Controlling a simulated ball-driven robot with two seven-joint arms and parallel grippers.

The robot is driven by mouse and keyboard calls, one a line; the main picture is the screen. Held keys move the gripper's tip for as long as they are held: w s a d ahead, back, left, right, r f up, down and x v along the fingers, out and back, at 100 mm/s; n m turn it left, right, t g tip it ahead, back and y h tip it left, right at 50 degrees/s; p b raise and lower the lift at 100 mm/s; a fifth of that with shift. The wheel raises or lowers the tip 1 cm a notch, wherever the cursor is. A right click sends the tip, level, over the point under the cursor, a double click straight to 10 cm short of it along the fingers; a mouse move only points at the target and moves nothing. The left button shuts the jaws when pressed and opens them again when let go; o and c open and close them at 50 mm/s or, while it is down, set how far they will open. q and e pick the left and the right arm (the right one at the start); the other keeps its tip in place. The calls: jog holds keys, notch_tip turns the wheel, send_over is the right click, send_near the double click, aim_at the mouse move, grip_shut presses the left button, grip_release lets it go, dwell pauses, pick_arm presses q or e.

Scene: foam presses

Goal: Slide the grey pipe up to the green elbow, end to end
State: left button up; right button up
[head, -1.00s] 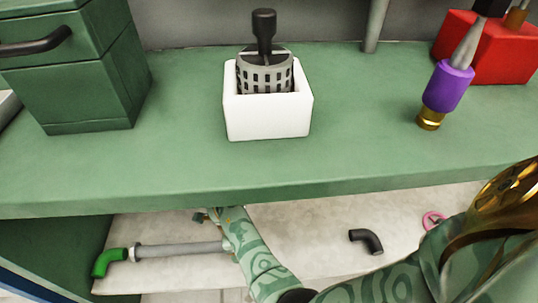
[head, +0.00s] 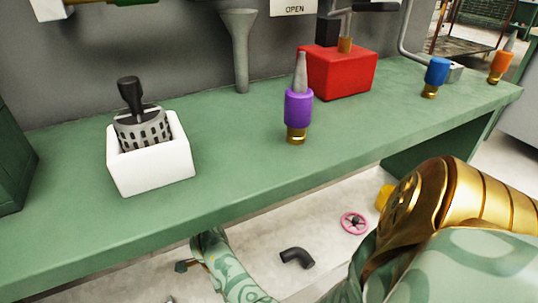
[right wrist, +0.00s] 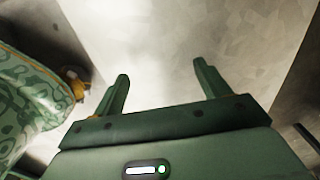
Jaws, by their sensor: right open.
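The green elbow is out of view in both current frames. A small pale grey bit (head: 168,299) shows at the bottom edge of the head view; it may be the end of the grey pipe, but too little shows to tell. My right forearm reaches down under the front edge of the bench, and its gripper (head: 185,266) is mostly hidden in the head view. In the right wrist view my right gripper (right wrist: 162,88) is open, its two green fingers wide apart with nothing between them. My left gripper is not in view.
On the green bench (head: 240,180) stand a white box with a strainer (head: 150,178), a purple-collared tool (head: 298,108) and a red box (head: 340,72). Below lie a black elbow (head: 297,258) and a pink handwheel (head: 354,222).

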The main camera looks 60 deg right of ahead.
notch_tip(320, 180, up, 17)
jog(key=p, duration=1)
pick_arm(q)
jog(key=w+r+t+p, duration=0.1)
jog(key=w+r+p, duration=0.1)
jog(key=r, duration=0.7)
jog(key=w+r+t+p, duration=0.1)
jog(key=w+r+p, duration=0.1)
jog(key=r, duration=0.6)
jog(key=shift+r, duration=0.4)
pick_arm(e)
jog(key=s+d+n+t+h, duration=0.1)
jog(key=s+d+n+h, duration=0.1)
jog(key=d+h, duration=0.3)
jog(key=s+d+n+h, duration=0.1)
jog(key=s+d+h, duration=0.4)
jog(key=d+h, duration=0.1)
jog(key=shift+d+r+n+t, duration=0.15)
jog(key=shift+d+n+t, duration=0.25)
jog(key=shift+d, duration=0.1)
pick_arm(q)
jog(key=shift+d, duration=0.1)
pick_arm(e)
jog(key=shift+w, duration=0.1)
